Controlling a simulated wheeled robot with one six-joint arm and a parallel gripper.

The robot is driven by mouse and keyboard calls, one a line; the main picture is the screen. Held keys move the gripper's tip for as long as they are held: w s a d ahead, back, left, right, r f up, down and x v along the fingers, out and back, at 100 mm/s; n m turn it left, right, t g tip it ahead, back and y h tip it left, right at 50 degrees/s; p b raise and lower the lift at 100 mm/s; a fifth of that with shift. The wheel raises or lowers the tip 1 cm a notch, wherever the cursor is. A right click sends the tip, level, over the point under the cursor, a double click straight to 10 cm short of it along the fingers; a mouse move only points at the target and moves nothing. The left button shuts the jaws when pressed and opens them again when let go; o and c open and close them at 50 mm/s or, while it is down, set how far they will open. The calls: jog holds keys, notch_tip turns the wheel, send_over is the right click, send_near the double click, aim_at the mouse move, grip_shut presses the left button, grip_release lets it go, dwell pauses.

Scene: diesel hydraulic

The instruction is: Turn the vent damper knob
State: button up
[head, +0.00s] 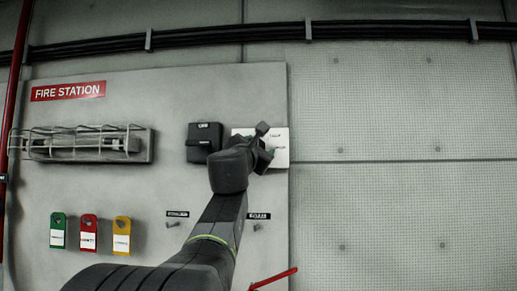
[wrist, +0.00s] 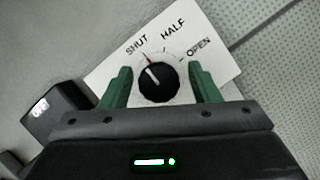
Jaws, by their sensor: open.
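The vent damper knob (wrist: 158,82) is a round black dial with a pale pointer line. It sits on a white plate (wrist: 105,76) marked SHUT, HALF and OPEN, and its pointer lies toward SHUT, near a small red mark. My gripper (wrist: 160,86) is open, with one green finger on each side of the knob and visible gaps between. In the head view my gripper (head: 264,146) is in front of the white plate (head: 282,150), hiding the knob and most of the lettering.
A black box (head: 204,142) is just left of the plate. A caged lamp (head: 85,143) and green, red and yellow tags (head: 89,232) are farther left on the panel. A red lever (head: 273,279) shows low beside my arm. The wall at right is clear.

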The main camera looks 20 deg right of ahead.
jog(key=b+v, duration=0.3)
jog(key=v, duration=1)
jog(key=shift+s+a, duration=0.25)
jog(key=shift+a, duration=0.05)
jog(key=shift+f, duration=0.1)
jog(key=p+x, duration=0.3)
jog(key=x, duration=1.1)
jog(key=shift+s, duration=0.1)
